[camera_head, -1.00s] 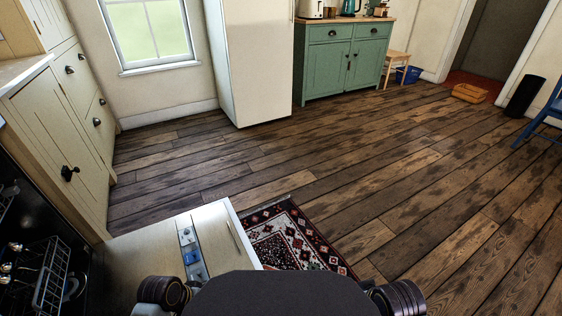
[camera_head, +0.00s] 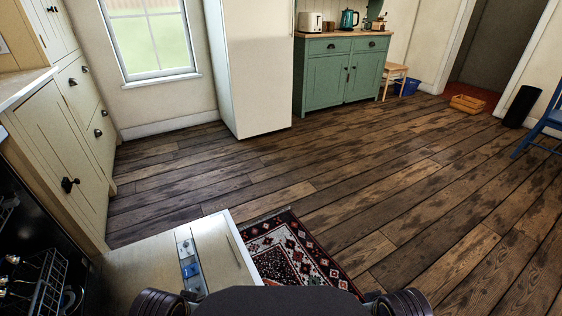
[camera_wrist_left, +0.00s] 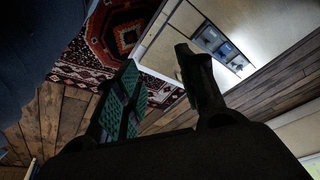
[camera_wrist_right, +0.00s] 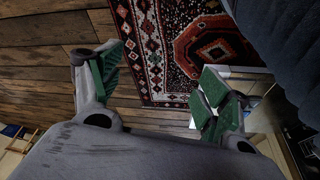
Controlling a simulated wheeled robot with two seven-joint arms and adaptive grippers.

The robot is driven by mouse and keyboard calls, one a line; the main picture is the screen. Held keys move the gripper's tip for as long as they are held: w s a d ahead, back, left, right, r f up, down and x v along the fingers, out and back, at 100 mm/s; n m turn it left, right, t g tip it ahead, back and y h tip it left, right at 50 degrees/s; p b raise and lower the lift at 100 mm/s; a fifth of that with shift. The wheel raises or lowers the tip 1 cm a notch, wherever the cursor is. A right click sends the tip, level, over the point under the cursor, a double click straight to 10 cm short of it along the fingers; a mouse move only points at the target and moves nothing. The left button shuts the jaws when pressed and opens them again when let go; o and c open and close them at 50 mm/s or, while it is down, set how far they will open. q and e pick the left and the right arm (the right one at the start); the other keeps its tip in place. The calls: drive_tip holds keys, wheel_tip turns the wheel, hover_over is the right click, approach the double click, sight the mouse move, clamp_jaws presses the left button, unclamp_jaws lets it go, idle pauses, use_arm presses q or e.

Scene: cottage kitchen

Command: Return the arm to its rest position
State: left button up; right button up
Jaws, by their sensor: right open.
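My left gripper (camera_wrist_left: 157,58) shows in the left wrist view. Its two fingers stand apart with nothing between them, and green ribbed pad shows on one finger. My right gripper (camera_wrist_right: 158,75) shows in the right wrist view. Its green-padded fingers are spread wide and empty, with floorboards and rug behind them. Neither gripper shows in the head view. Only dark rounded parts of my own body show along its bottom edge, and how the arms are folded is hidden there.
An open dishwasher door (camera_head: 215,262) lies low at front left, beside a patterned rug (camera_head: 290,250). Cream cabinets (camera_head: 60,165) line the left. A white fridge (camera_head: 255,75) and green cupboard (camera_head: 340,75) stand at the back. The wooden floor (camera_head: 400,190) at centre and right is clear.

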use_arm(q)
drive_tip(key=shift+w+f+p, duration=0.3)
drive_tip(key=shift+p, duration=0.8)
use_arm(e)
drive_tip(key=shift+w+f, duration=0.25)
drive_tip(key=shift+w, duration=0.1)
